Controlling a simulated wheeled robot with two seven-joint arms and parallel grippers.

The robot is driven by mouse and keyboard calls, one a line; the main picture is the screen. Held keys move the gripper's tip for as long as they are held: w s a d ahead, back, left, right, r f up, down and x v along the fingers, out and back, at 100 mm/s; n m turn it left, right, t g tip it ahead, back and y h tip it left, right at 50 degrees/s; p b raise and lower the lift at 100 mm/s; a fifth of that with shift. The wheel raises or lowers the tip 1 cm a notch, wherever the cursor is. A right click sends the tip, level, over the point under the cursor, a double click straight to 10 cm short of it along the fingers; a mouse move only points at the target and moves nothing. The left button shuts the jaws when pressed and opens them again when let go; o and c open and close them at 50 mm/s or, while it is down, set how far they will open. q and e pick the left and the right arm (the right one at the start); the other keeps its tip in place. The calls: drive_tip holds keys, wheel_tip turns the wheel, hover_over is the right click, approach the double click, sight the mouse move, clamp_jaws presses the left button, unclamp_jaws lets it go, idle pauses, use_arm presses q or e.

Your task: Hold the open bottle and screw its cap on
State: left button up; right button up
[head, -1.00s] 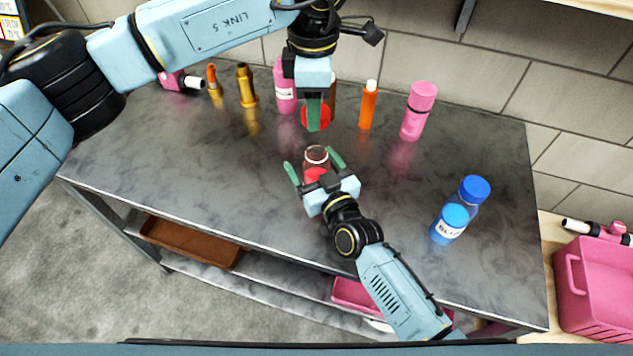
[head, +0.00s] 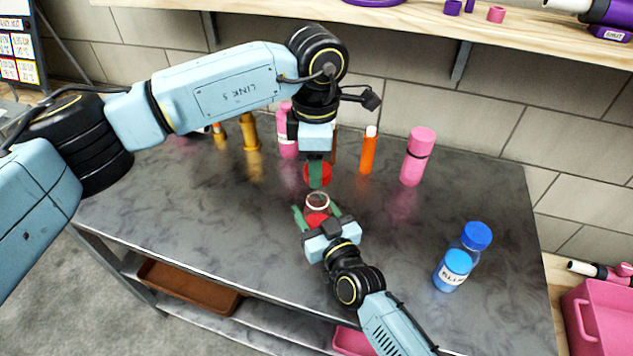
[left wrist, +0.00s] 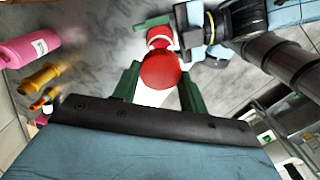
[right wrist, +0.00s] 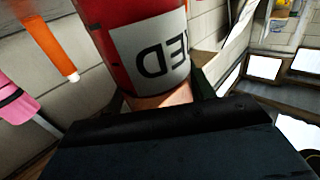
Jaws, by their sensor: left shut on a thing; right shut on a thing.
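My left gripper (head: 317,178) is shut on a red cap (head: 315,168), which it holds in the air above and slightly behind the bottle's mouth in the head view. The left wrist view shows the round cap (left wrist: 160,70) between the green fingers. The open bottle (head: 317,202), clear-rimmed with red below, is held by my right gripper (head: 317,220), shut around its body. In the right wrist view the bottle (right wrist: 115,40) is red with a white label, letters "ED" showing upside down. A gap remains visible between cap and mouth.
Behind stand a pink bottle (head: 287,140), an orange bottle (head: 369,152), a pink capped bottle (head: 417,158) and a gold item (head: 249,132). The grey tabletop (head: 200,220) is clear at front left.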

sight(316, 193)
use_arm(q)
drive_tip(key=shift+f, duration=1.4)
drive_tip(key=shift+f, duration=0.9)
drive_tip(key=shift+f, duration=0.5)
